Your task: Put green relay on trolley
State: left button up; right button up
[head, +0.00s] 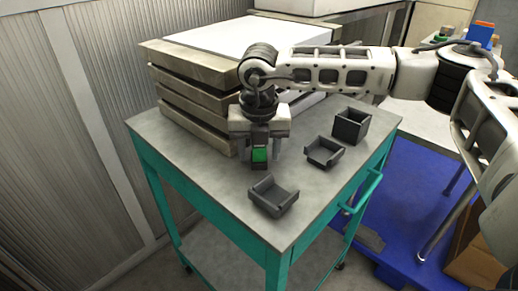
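The green relay (260,156) is a small dark block with a green face. It appears upright at the middle of the trolley's grey top (206,180), below my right gripper (261,152). This gripper points down with one finger on each side of the relay. Small gaps seem to show between the fingers and the relay, so it looks open around it. Whether the relay's base touches the trolley top is hard to tell. The trolley has a teal frame. My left gripper is not in view.
Two shallow dark bins (274,196) and (324,152) and a deeper dark box (351,126) stand on the trolley's right side. A stack of wooden crates (190,108) fills its back left. A teal handle (362,192) is on its right. The front left top is clear.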

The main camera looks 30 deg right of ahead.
aim_at(259, 147)
jog(key=shift+r, duration=0.2)
jog(key=r, duration=0.3)
jog(key=s+r, duration=0.1)
jog(key=r, duration=0.7)
jog(key=shift+s+a, duration=0.25)
jog(key=shift+a, duration=0.15)
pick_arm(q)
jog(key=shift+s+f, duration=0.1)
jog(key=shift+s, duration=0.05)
pick_arm(e)
jog(key=shift+r, duration=0.45)
